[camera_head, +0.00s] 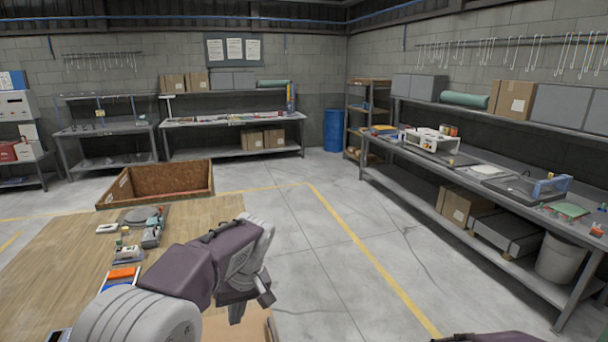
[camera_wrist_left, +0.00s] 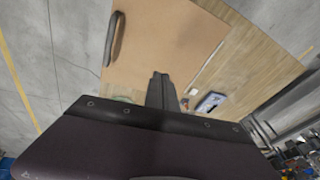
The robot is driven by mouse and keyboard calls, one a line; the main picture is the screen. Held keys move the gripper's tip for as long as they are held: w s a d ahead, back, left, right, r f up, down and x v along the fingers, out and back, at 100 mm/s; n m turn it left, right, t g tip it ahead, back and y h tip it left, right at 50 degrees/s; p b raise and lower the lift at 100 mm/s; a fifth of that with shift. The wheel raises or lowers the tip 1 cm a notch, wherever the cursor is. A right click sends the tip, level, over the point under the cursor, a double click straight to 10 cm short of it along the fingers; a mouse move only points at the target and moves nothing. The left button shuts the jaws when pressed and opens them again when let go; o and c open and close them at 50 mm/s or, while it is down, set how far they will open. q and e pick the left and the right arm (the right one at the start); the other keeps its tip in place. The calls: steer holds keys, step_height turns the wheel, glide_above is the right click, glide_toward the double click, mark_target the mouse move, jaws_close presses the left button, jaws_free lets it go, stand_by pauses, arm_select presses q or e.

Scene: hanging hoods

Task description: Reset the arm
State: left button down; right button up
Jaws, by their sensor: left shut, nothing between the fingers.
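My left arm comes in from the lower left in the head view, over the right edge of the wooden table. Its gripper (camera_head: 237,314) points down, fingers shut and empty. In the left wrist view the closed fingers (camera_wrist_left: 160,78) show at the centre, with nothing between them. Below them is a tan panel (camera_wrist_left: 165,40) with a dark strap or handle (camera_wrist_left: 115,38). I cannot tell the height of the fingers above it. Only a dark sliver of my right arm shows at the bottom right of the head view; its gripper is out of frame.
The wooden table (camera_head: 60,270) holds several small devices and an orange block (camera_head: 122,273). An open brown crate (camera_head: 158,184) stands behind it. A long workbench (camera_head: 470,178) runs along the right, with a grey bin (camera_head: 562,258) beneath. The concrete floor between is clear.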

arm_select(q)
steer(key=s+a+f+m+h+b, duration=0.2)
steer(key=s+f+m, duration=0.3)
steer(key=s+f, duration=1.1)
steer(key=shift+s+h+b, duration=0.3)
steer(key=shift+s+h, duration=0.3)
steer(key=shift+s, duration=0.25)
steer(key=shift+f, duration=0.1)
